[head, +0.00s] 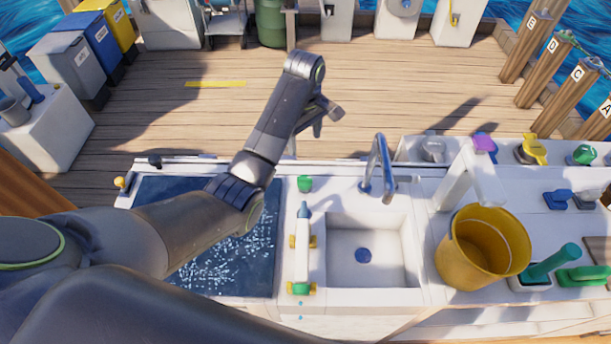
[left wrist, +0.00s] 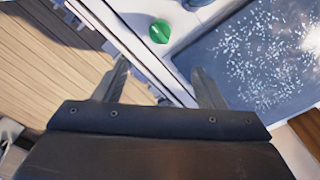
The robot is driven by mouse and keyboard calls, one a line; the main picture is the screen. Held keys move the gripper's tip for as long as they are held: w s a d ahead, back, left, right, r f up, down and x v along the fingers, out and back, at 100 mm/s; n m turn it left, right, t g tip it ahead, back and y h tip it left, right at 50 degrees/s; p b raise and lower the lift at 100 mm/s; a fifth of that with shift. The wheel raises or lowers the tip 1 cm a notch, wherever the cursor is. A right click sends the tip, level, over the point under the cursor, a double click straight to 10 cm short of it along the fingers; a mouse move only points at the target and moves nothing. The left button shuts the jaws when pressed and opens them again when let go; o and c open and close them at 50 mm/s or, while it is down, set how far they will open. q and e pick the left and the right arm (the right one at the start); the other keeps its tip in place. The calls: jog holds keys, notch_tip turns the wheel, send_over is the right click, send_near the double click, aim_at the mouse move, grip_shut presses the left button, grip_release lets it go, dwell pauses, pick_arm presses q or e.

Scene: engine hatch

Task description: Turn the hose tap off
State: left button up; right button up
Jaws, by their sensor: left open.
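A small green knob (head: 305,184), which looks like the hose tap's handle, stands on the white counter behind the sink's left corner. It shows as a round ribbed green cap in the left wrist view (left wrist: 160,31). Whether it is on or off I cannot tell. My left gripper (head: 327,121) is open and empty, beyond the counter's back edge and apart from the knob. In the left wrist view its two fingers (left wrist: 160,72) are spread, with the knob ahead of them. My right gripper is not in view.
A blue-grey faucet (head: 377,165) rises behind the sink (head: 340,225). A white tube with a green end (head: 302,255) lies left of the basin, beside a wet dark panel (head: 245,265). A yellow bucket (head: 452,262) stands right.

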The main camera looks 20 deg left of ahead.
aim_at(305, 177)
pick_arm(q)
notch_tip(305, 177, down, 15)
jog(key=shift+f+b, duration=0.1)
jog(key=shift+b, duration=0.55)
jog(key=shift+f, duration=0.7)
jog(key=c, duration=1)
jog(key=shift+o, duration=0.2)
